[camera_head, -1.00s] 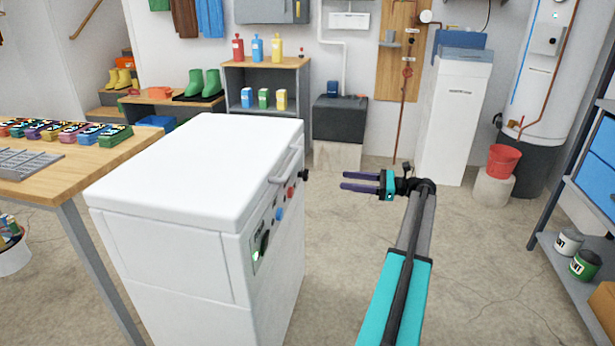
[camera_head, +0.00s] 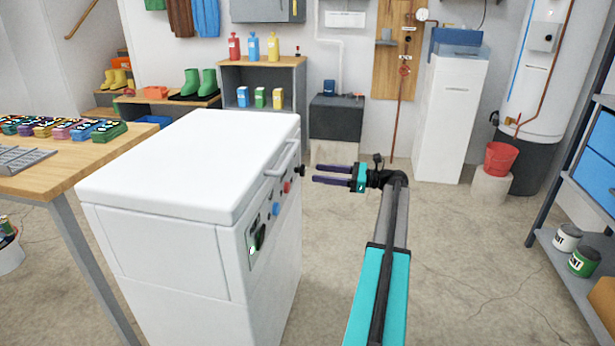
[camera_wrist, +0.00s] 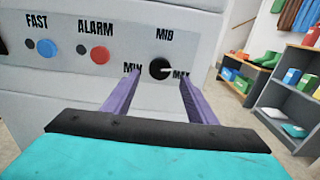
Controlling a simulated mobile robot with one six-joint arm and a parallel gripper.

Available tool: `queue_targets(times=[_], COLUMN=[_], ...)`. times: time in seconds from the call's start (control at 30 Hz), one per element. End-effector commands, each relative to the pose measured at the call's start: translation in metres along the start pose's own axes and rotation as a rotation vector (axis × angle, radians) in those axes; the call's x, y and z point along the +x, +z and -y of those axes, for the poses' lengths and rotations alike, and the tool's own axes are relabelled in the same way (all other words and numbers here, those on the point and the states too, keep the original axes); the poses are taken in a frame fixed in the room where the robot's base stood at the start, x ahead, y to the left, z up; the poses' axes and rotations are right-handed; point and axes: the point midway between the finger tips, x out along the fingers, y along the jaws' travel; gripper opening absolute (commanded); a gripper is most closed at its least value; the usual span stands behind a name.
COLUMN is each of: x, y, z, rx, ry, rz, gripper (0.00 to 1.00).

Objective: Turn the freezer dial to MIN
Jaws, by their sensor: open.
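The white chest freezer (camera_head: 190,170) stands left of my gripper, its control panel facing the arm. Its black round dial (camera_wrist: 160,69) shows in the wrist view, with MIN at its left, MID above and MAX at its right. The dial's white mark points right, toward MAX. In the head view the dial (camera_head: 300,171) is at the panel's far end. My gripper (camera_head: 314,174) is open, with its purple fingertips just short of the dial. In the wrist view the fingers (camera_wrist: 159,78) appear on either side of the dial; I cannot tell whether they touch it.
A red ALARM button (camera_wrist: 100,55) and a blue FAST button (camera_wrist: 47,48) lie left of the dial. The freezer's lid handle (camera_head: 283,158) juts out above the panel. A wooden table (camera_head: 60,165) stands left of the freezer. The floor right of the arm is clear.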

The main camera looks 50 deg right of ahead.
Motion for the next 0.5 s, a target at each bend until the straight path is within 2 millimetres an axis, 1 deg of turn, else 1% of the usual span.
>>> queue_targets(times=[0.03,0.2,0.4,0.5], x=[0.009,0.032,0.050,0.053], y=[-0.002,-0.002,-0.001,0.000], z=[-0.001,-0.001,0.000,0.000], rx=[-0.001,0.000,0.000,0.000], ry=[0.003,0.003,0.002,0.002], rz=[0.000,0.000,0.000,0.000], gripper=[0.52,0.52,0.52,0.52])
